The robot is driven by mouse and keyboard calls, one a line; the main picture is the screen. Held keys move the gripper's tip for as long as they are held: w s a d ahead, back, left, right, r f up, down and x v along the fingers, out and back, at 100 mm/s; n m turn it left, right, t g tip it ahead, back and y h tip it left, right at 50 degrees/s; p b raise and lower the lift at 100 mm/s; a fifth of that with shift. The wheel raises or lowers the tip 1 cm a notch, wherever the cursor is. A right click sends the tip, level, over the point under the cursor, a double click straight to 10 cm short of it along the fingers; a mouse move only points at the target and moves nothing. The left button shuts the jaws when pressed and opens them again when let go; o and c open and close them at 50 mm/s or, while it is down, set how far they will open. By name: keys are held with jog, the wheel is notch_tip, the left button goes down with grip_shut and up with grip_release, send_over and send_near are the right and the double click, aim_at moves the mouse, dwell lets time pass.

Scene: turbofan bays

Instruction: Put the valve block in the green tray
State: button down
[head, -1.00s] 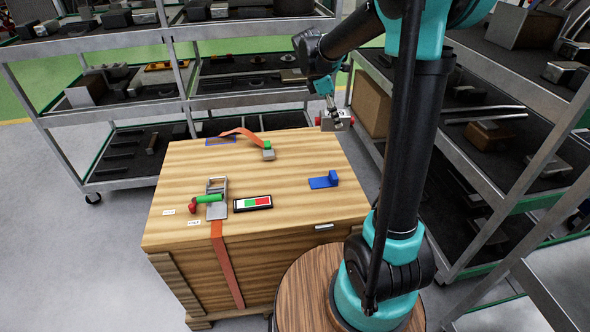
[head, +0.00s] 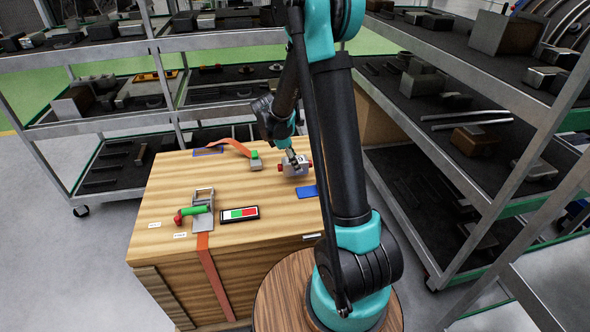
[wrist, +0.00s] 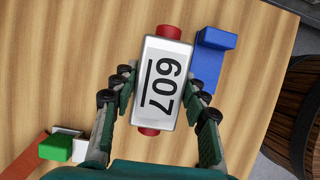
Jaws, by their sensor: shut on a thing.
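The valve block (head: 295,169) is a silver-grey block with red caps at both ends. In the wrist view the block (wrist: 164,82) shows a white label reading 607. My gripper (head: 291,157) is shut on it, with one finger on each long side, as the wrist view also shows (wrist: 161,92). The block is held over the right part of the wooden crate's top (head: 165,215); its exact height is hard to tell. I cannot make out a green tray in either view.
A blue bracket (head: 307,192) lies on the crate close to the block. Loaded shelf racks (head: 430,150) stand behind and to the right.

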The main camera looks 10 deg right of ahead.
jog(key=shift+f, duration=1.8)
jog(key=shift+f, duration=0.1)
jog(key=c, duration=0.8)
grip_release()
